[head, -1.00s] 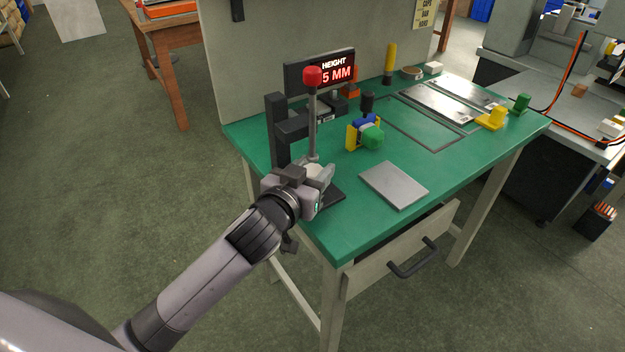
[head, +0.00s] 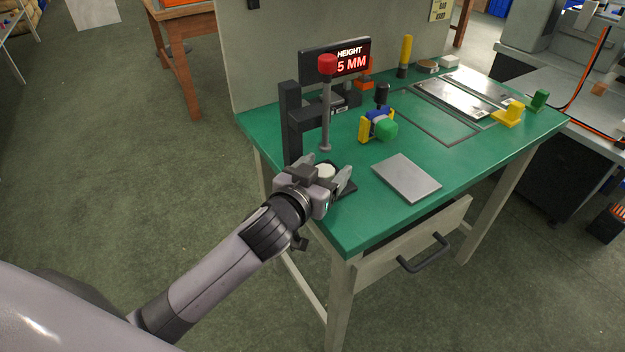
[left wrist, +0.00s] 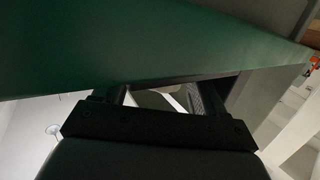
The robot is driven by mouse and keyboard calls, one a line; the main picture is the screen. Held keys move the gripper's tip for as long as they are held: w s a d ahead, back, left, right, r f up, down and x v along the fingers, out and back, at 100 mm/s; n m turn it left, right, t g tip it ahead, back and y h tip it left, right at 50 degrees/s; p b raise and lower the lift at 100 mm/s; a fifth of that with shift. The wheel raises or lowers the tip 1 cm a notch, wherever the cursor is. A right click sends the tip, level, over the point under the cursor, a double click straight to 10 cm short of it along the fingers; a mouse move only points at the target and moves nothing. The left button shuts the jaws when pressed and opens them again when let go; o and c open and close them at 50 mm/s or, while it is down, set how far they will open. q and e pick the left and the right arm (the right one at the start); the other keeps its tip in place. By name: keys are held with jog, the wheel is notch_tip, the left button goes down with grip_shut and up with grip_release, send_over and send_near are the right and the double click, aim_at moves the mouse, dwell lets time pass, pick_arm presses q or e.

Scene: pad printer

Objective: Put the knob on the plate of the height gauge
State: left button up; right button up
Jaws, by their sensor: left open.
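The height gauge (head: 290,122) is a black stand with a lit display (head: 350,64) reading 5 MM. Its grey rod with a red top (head: 326,64) hangs above a dark plate (head: 346,190) at the table's near left corner. A pale round piece, seemingly the knob (head: 326,170), shows between the fingers of my left gripper (head: 334,176). The gripper is open, low over the plate, and partly hides both. I cannot tell whether the knob rests on the plate. The left wrist view shows mostly the green table edge (left wrist: 150,50). My right gripper is out of view.
A grey flat slab (head: 406,177) lies right of the gauge on the green table. A blue and yellow fixture with a green ball (head: 386,129) stands behind it. A yellow block (head: 508,114) is farther right. A drawer with a black handle (head: 424,254) is below.

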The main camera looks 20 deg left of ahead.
pick_arm(q)
jog(key=v, duration=1.2)
jog(key=s+f+g, duration=0.2)
jog(key=s+f, duration=0.2)
jog(key=f, duration=0.3)
jog(key=s+a+f+g, duration=0.1)
jog(key=s+f+g, duration=0.1)
jog(key=s+f, duration=0.2)
jog(key=s+f+g, duration=0.1)
jog(key=s+f, duration=0.3)
jog(key=f, duration=0.6)
jog(key=shift+a+m+g+p, duration=0.3)
jog(key=shift+a+g+p, duration=0.05)
jog(key=shift+g, duration=0.05)
jog(key=shift+r, duration=0.15)
notch_tip(320, 180, up, 10)
jog(key=a+p, duration=0.1)
jog(key=p, duration=1.2)
jog(key=shift+s+a, duration=0.25)
jog(key=shift+s, duration=0.15)
